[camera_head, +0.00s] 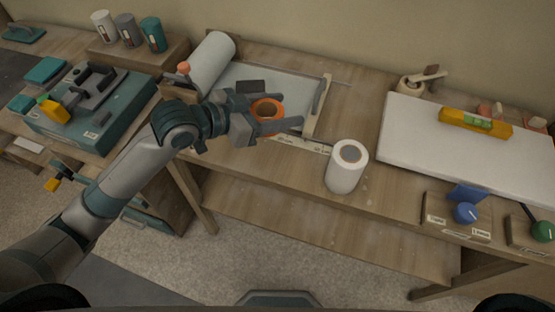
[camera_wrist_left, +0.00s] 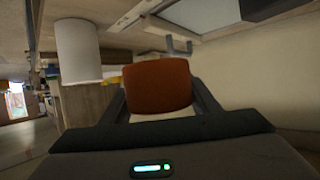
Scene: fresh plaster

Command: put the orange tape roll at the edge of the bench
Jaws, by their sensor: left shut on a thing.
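The orange tape roll (camera_head: 267,103) is at my left gripper (camera_head: 278,113) in the head view, over the front part of a pale cutting board (camera_head: 257,80). The left gripper is shut on the roll. In the left wrist view the orange tape roll (camera_wrist_left: 158,87) sits between the two dark fingers of the left gripper (camera_wrist_left: 160,100). I cannot tell whether the roll touches the board. The wooden bench (camera_head: 285,169) runs below, with its front edge near. My right gripper is in neither view.
A white paper roll (camera_head: 346,168) stands upright near the bench's front edge, right of the gripper. A white panel (camera_head: 410,122) with a yellow level (camera_head: 475,122) is at the right. Bare wood lies in front of the cutting board.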

